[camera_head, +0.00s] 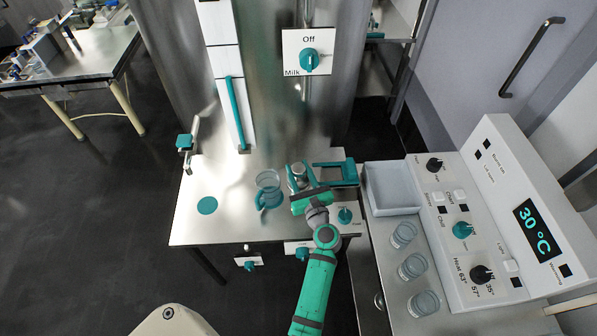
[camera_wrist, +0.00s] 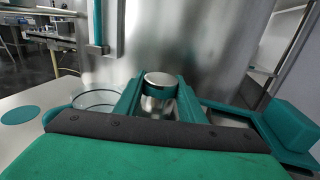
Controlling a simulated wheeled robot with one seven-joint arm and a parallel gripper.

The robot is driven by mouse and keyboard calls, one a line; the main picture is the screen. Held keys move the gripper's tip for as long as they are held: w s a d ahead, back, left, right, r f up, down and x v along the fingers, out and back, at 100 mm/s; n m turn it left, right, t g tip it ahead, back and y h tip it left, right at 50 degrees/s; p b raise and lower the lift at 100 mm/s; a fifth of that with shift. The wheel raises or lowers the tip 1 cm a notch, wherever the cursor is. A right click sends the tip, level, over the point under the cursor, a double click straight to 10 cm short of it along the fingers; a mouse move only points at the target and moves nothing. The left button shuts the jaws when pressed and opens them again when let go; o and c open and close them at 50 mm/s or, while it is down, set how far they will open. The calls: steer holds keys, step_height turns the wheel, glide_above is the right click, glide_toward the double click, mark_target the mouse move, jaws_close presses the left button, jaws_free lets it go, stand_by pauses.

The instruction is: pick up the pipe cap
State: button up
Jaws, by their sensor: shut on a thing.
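The pipe cap (camera_head: 299,169) is a small shiny metal piece with a round flat top. It stands upright at my gripper (camera_head: 298,181) over the steel table in front of the big tank. In the wrist view the cap (camera_wrist: 160,79) sits between the two teal fingers of my gripper (camera_wrist: 160,98), which are shut on it. Its lower part is partly hidden by the fingers and the gripper body. I cannot tell whether it touches the surface beneath.
A glass jug with a teal handle (camera_head: 268,188) stands close left of my gripper. A teal bracket-like part (camera_head: 335,175) is close on the right. A white tray (camera_head: 392,208), several glass beakers (camera_head: 413,267) and a control panel (camera_head: 500,215) are farther right. The table's left side is mostly clear.

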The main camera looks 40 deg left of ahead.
steer(key=shift+r, duration=0.45)
steer(key=s+d+r, duration=0.7)
steer(key=s+r, duration=0.4)
steer(key=r, duration=0.1)
steer(key=shift+s+d, duration=0.3)
steer(key=shift+d, duration=0.1)
